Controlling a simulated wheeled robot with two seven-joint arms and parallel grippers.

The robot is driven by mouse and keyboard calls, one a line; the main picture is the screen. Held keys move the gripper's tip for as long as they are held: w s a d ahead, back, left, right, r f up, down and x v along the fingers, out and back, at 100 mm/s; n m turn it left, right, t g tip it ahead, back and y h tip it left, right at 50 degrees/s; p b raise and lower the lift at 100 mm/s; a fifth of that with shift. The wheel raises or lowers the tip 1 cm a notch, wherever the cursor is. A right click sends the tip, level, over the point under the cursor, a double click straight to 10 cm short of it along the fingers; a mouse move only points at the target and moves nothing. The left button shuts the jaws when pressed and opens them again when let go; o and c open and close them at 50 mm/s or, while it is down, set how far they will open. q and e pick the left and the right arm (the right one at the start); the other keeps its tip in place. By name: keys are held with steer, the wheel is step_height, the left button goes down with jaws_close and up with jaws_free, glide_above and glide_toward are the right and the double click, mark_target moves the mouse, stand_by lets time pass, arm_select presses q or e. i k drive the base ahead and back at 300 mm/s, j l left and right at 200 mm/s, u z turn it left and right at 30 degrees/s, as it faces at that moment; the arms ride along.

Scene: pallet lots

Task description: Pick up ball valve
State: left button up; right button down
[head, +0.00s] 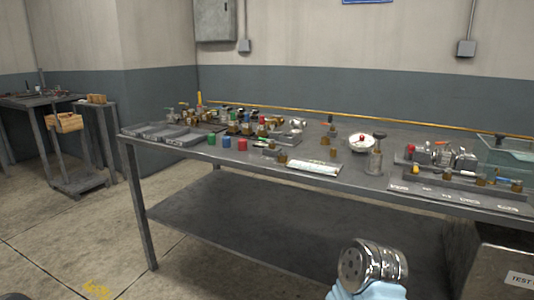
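A cluster of small brass and steel fittings (247,128), some with coloured parts, sits on the back left of the long grey workbench (225,168). A ball valve may be among them, but the pieces are too small to tell which one. No gripper fingers show.
Grey trays (165,134) lie at the bench's left end. Green, blue and red cylinders (227,142) stand near the front edge. A white dish (362,143), a panel with fittings (460,190) and a clear bin (508,155) are to the right.

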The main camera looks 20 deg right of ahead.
mark_target(446, 157)
steer(key=k+l+z, duration=0.1)
steer(key=z, duration=1.3)
